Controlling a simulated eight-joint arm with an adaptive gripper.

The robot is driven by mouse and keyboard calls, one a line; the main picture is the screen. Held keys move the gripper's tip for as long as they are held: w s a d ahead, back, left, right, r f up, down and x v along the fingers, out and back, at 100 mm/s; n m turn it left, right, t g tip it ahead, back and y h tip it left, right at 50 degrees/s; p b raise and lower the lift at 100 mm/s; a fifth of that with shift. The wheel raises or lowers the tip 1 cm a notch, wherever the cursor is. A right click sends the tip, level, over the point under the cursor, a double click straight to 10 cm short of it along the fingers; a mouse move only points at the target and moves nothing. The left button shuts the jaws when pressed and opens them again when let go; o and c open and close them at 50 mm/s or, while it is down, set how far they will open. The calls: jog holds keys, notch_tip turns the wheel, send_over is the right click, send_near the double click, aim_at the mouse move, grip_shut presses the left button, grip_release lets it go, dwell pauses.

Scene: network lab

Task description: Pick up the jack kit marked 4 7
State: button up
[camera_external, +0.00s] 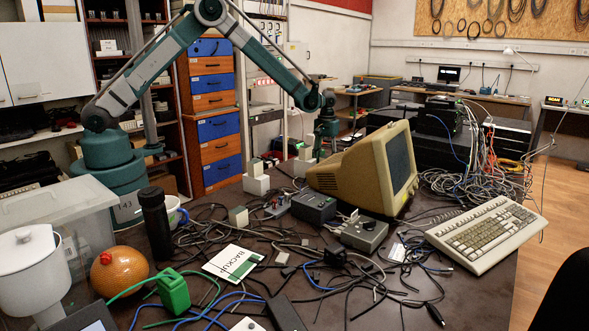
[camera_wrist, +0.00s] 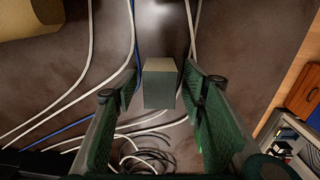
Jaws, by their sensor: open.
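My gripper (camera_wrist: 160,84) is open in the wrist view, with its green fingers spread left and right. A small grey-beige box (camera_wrist: 159,92) lies between and beyond the fingertips, with a gap on each side. No marking can be read on it. In the external view my gripper (camera_external: 322,151) hangs pointing down behind the beige monitor, beside a pale block (camera_external: 303,168) with a smaller cube (camera_external: 305,153) on top. Similar pale cubes show on another block (camera_external: 256,184) and on the table (camera_external: 238,216). I cannot tell which one is marked 4 7.
The beige monitor (camera_external: 340,172) stands close to my gripper on the right. A keyboard (camera_external: 487,234), dark grey device boxes (camera_external: 314,206) and many loose cables cover the dark table. White and blue cables (camera_wrist: 82,70) run near the box in the wrist view.

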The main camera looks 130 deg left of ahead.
aim_at(325, 157)
jog(key=shift+c, duration=0.3)
jog(key=c, duration=0.9)
jog(key=shift+r, duration=0.1)
jog(key=shift+r+p, duration=0.55)
jog(key=shift+r, duration=4.4)
